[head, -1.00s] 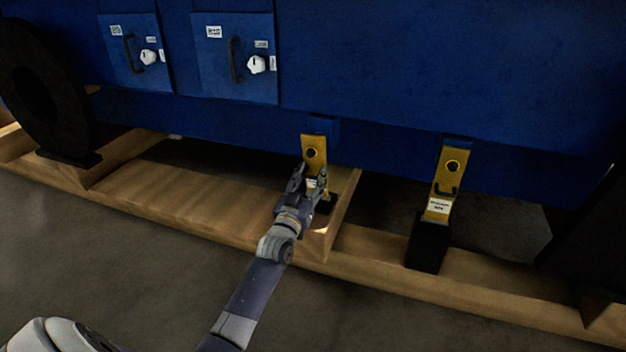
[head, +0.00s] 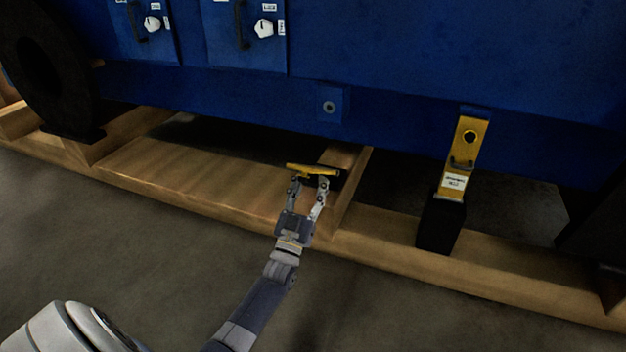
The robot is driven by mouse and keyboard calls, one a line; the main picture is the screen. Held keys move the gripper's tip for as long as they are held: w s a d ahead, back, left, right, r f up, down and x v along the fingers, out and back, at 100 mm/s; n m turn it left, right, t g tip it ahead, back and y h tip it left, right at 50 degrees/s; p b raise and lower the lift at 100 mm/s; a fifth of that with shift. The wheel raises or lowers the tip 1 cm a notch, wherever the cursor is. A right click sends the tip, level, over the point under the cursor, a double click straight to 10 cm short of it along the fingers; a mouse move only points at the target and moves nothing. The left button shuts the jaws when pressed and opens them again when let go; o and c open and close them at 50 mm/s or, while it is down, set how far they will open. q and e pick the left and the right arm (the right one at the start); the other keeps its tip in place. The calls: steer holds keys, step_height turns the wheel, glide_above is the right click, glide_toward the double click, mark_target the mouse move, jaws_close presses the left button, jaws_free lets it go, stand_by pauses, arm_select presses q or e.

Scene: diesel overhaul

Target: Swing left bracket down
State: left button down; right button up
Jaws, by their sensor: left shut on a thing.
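The left bracket (head: 313,169) is yellow and swung down low, seen nearly edge-on at the wooden skid below the blue engine body. My left gripper (head: 310,181) is at its near edge, shut on it. A bare blue pad with a round hole or stud (head: 329,106) shows above it on the engine's lower side, clear of the bracket. The right bracket (head: 466,150) is yellow, upright against the engine, with a black handle, a white label and a black base. My right gripper is not in view.
The wooden skid (head: 215,180) runs along under the blue engine body (head: 420,60). Two blue doors with black handles and white knobs are at upper left. A black wheel-like ring (head: 40,70) stands at far left. The grey floor (head: 120,250) in front is clear.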

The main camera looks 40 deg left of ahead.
arm_select(q)
steer(key=shift+s+d+f+b, duration=0.1)
steer(key=shift+s+f, duration=0.05)
steer(key=shift+f, duration=0.5)
steer(key=shift+s+d+f+b, duration=0.1)
steer(key=shift+s+f, duration=0.05)
steer(key=shift+f, duration=0.45)
steer(key=shift+s+d+f+b, duration=0.1)
steer(key=shift+s+f, duration=0.05)
steer(key=shift+f, duration=0.5)
steer(key=c, duration=0.9)
jaws_free()
steer(key=shift+o, duration=0.4)
steer(key=shift+s+a+r, duration=0.1)
steer(key=shift+a+r, duration=0.05)
steer(key=shift+r, duration=0.1)
